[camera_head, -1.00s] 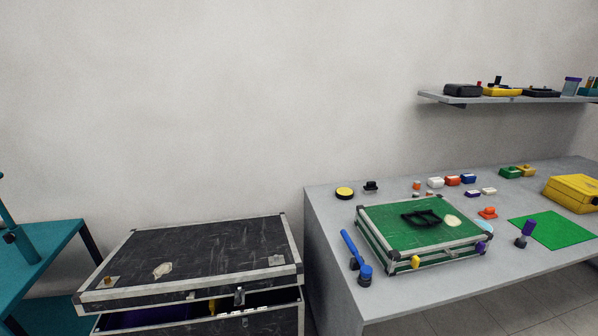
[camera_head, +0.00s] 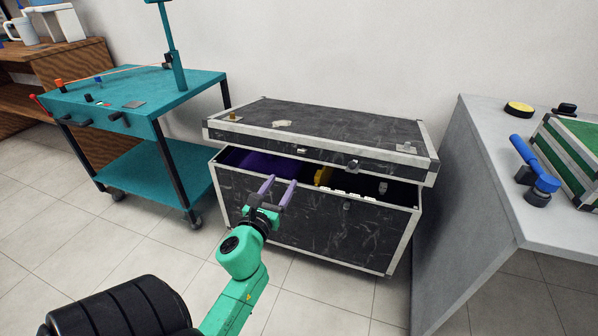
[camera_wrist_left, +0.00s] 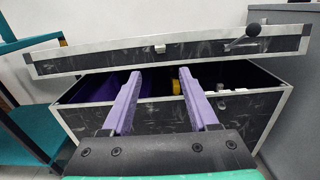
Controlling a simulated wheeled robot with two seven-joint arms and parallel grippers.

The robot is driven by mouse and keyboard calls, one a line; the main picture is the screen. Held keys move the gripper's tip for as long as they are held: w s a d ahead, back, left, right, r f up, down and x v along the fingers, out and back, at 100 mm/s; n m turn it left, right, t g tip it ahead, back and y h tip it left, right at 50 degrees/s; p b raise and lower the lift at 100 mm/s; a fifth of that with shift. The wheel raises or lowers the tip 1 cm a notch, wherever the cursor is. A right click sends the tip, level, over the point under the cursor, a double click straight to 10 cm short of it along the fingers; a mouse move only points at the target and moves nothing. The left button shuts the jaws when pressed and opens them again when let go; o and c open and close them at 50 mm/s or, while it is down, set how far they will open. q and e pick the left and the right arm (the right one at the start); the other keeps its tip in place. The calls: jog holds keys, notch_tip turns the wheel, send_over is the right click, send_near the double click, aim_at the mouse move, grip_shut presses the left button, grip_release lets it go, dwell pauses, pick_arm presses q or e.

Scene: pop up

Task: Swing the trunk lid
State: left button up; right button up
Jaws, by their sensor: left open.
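The black trunk (camera_head: 300,222) with silver edging stands on the floor against the wall. Its lid (camera_head: 330,132) is partly raised, leaving a gap along the front; the lid also spans the upper part of the left wrist view (camera_wrist_left: 190,52). Purple and yellow contents show in the gap. My left gripper (camera_head: 279,184) has two purple fingers, spread apart and empty, in front of the trunk's opening and below the lid's front edge. In the left wrist view the fingers (camera_wrist_left: 158,78) point toward the gap. I cannot tell whether they touch the trunk. My right gripper is not in view.
A teal cart (camera_head: 150,95) stands to the left of the trunk. A grey table (camera_head: 470,190) stands close on its right, with a blue tool (camera_head: 533,165) and a green case (camera_head: 570,160) on it. Tiled floor in front is clear.

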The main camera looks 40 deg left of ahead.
pick_arm(q)
send_near(301, 152)
jog(key=x, duration=0.7)
jog(key=shift+w+a, duration=0.15)
jog(key=shift+w, duration=0.1)
jog(key=shift+w+a, duration=0.1)
jog(key=shift+w, duration=0.25)
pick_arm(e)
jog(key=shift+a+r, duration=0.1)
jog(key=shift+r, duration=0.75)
pick_arm(q)
jog(key=shift+c, duration=0.3)
grip_shut()
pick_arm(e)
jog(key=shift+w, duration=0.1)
